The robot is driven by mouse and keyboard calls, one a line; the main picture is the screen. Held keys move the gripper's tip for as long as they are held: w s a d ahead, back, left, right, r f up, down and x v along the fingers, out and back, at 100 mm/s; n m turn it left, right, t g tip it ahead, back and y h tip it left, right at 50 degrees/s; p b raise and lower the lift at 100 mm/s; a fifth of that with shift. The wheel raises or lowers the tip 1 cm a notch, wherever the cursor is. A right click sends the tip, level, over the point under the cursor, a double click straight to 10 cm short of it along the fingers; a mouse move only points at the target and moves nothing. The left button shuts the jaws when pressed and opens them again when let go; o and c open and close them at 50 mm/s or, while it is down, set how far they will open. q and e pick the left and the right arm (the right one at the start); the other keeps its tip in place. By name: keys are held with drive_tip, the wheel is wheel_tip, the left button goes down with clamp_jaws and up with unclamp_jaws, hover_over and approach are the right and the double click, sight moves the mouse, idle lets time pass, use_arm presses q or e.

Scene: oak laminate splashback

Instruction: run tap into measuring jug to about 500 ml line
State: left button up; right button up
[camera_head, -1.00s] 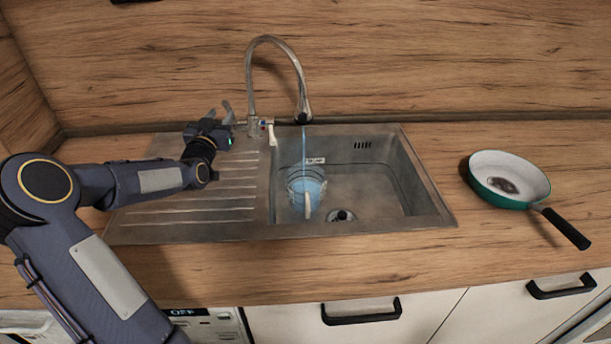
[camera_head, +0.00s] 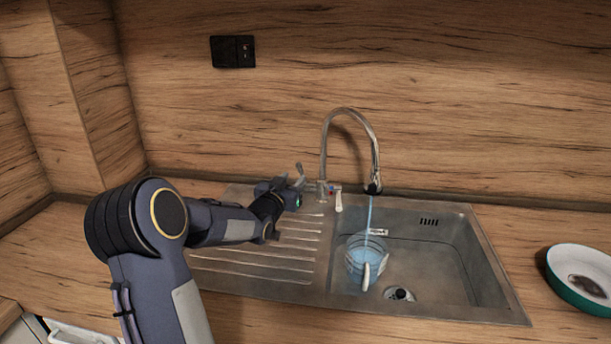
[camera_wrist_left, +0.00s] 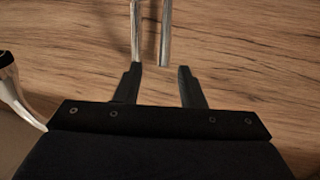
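The chrome tap (camera_head: 328,150) stands behind the sink, its spout over the basin. A thin stream of water (camera_head: 369,215) runs from it into the clear measuring jug (camera_head: 355,262). The jug stands upright in the left of the basin, its handle toward me, and holds bluish water. I cannot read its scale lines or the level against them. The tap's lever (camera_head: 338,200) is beside its base. My left gripper (camera_head: 297,178) is just left of the tap base. In the wrist view its fingers (camera_wrist_left: 158,85) are apart with nothing between them. My right gripper is out of view.
The steel sink (camera_head: 480,300) has a ribbed drainer on the left, under my left arm, and a drain beside the jug. A green-rimmed pan (camera_head: 583,300) sits on the right counter. A black socket (camera_head: 233,51) is on the wooden splashback.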

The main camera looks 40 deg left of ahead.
sight(300, 172)
use_arm(q)
drive_tip(key=x, duration=0.2)
drive_tip(key=p+x, duration=0.1)
drive_tip(key=x, duration=0.2)
drive_tip(key=p+x, duration=0.1)
drive_tip(key=x, duration=0.1)
drive_tip(key=shift+w+a+r, duration=0.15)
drive_tip(key=shift+a+r, duration=0.05)
drive_tip(key=shift+a, duration=0.15)
clamp_jaws()
